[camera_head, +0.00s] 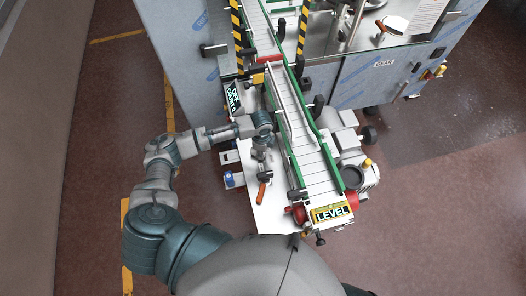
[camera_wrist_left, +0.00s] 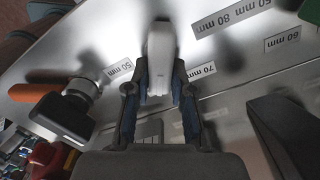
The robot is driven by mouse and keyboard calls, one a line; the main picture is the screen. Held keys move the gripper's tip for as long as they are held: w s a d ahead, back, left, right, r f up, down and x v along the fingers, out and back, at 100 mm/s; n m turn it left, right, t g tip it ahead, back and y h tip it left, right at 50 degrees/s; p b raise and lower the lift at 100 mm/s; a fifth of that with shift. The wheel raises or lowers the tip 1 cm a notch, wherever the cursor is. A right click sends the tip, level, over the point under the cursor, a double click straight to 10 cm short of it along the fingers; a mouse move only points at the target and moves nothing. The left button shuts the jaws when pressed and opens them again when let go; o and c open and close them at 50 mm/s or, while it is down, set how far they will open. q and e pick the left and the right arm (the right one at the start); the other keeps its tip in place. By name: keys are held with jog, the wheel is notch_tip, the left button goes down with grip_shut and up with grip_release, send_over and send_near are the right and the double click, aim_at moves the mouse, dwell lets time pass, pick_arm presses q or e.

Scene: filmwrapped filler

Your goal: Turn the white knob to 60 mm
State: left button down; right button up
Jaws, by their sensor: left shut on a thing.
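The white knob (camera_wrist_left: 161,58) is a long, pale lever in the middle of the left wrist view. It stands over a metal plate (camera_wrist_left: 240,65) with printed labels. My left gripper (camera_wrist_left: 158,88) is shut on it, with one dark finger on each side. The label "60 mm" (camera_wrist_left: 283,40) is on the right, "70 mm" (camera_wrist_left: 202,71) is just right of the knob, and a "50 mm" label (camera_wrist_left: 119,69) is to its left. In the head view my left gripper (camera_head: 260,150) is at the plate beside the conveyor, and the knob cannot be made out there.
An orange handle (camera_wrist_left: 38,92) on a black clamp (camera_wrist_left: 62,118) stands left of the gripper; the handle also shows in the head view (camera_head: 262,192). The green-edged conveyor (camera_head: 300,120) runs close on the right. Open floor (camera_head: 90,200) lies to the left.

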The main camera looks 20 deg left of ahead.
pick_arm(q)
jog(key=shift+w+a, duration=0.1)
jog(key=shift+a, duration=0.2)
jog(key=c, duration=1)
grip_release()
jog(key=shift+a, duration=0.1)
jog(key=shift+a+r, duration=0.1)
jog(key=shift+r, duration=0.35)
notch_tip(320, 180, up, 11)
jog(key=shift+a, duration=0.15)
